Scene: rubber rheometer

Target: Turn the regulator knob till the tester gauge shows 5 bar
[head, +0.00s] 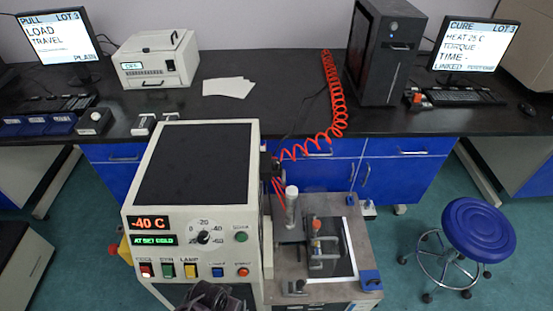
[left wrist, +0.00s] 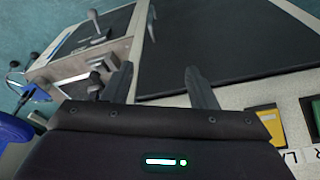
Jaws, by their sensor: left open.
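In the head view, a white tester cabinet (head: 247,150) with a black top stands in front of the bench. Its front has a black dial knob (head: 203,238) in a numbered scale, a red -40 C display (head: 149,223) and a green text display. A dark part of my left gripper (head: 213,297) shows low before the panel. In the left wrist view my left gripper (left wrist: 160,82) is open, with nothing between its fingers; the cabinet's black top (left wrist: 225,40) lies beyond them. I cannot make out a pressure gauge or be sure of the regulator knob. My right gripper is not in view.
A coiled red hose (head: 335,95) runs near a black computer tower (head: 385,60) on the dark bench (head: 270,110). A blue stool (head: 478,228) stands at right, with bare floor around it.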

